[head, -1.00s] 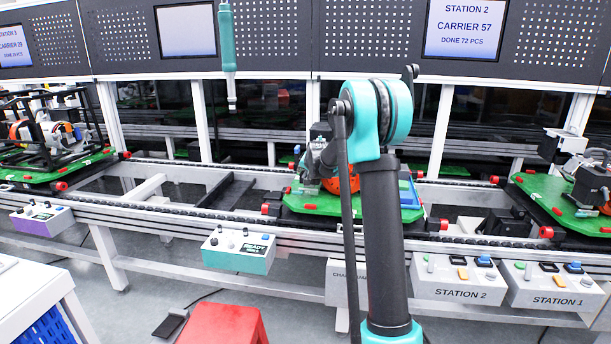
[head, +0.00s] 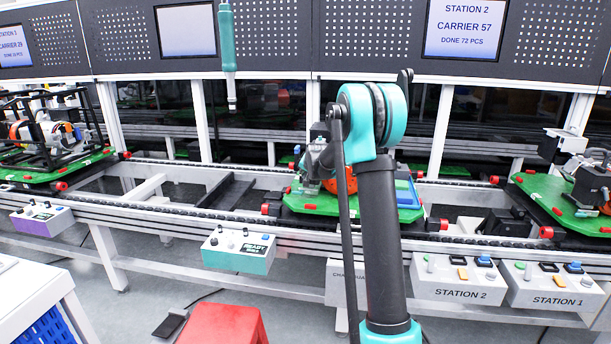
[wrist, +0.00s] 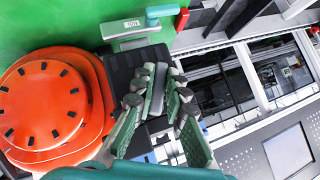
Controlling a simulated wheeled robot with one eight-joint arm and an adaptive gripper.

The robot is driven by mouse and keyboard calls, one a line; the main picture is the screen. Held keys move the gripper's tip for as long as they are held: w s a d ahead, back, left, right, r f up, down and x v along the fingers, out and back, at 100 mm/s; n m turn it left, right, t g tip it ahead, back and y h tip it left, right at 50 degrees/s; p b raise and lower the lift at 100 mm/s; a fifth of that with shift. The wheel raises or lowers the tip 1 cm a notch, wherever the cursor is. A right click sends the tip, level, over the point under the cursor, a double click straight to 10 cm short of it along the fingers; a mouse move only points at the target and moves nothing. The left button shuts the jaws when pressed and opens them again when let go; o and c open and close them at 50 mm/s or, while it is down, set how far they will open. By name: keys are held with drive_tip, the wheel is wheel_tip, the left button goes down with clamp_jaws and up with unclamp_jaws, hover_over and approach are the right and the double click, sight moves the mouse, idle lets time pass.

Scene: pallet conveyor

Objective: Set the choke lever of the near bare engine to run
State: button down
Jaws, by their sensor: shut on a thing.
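The near bare engine sits on the green carrier of the middle station. In the head view its orange cover (head: 349,181) shows beside my arm, which hides much of the rest. In the wrist view the round orange cover (wrist: 48,105) fills the left side, with a black engine block (wrist: 122,66) beside it. My gripper (wrist: 158,90) is at that black block, its green fingers shut on a narrow grey piece, apparently the choke lever (wrist: 157,88). The fingers cover most of the lever, so its setting cannot be told. In the head view the fingertips are hidden.
The green carrier plate (head: 298,204) rests on the conveyor rail. A caged engine (head: 50,132) stands on a carrier at left, another carrier (head: 545,193) at right. A green hanging tool (head: 228,50) hangs at the back. A red stool (head: 226,325) stands in front.

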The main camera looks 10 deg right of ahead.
drive_tip(key=n+g+h, duration=0.1)
drive_tip(key=h, duration=0.1)
drive_tip(key=d+n+g+h, duration=0.1)
drive_tip(key=n+h, duration=0.1)
drive_tip(key=h, duration=0.1)
drive_tip(key=n+g+h, duration=0.1)
drive_tip(key=h, duration=0.2)
drive_tip(key=shift+s+d+n, duration=0.3)
drive_tip(key=shift+d+n, duration=0.1)
idle(0.4)
drive_tip(key=shift+h, duration=0.3)
drive_tip(key=c, duration=1.5)
unclamp_jaws()
drive_tip(key=shift+c, duration=0.2)
drive_tip(key=shift+r, duration=0.1)
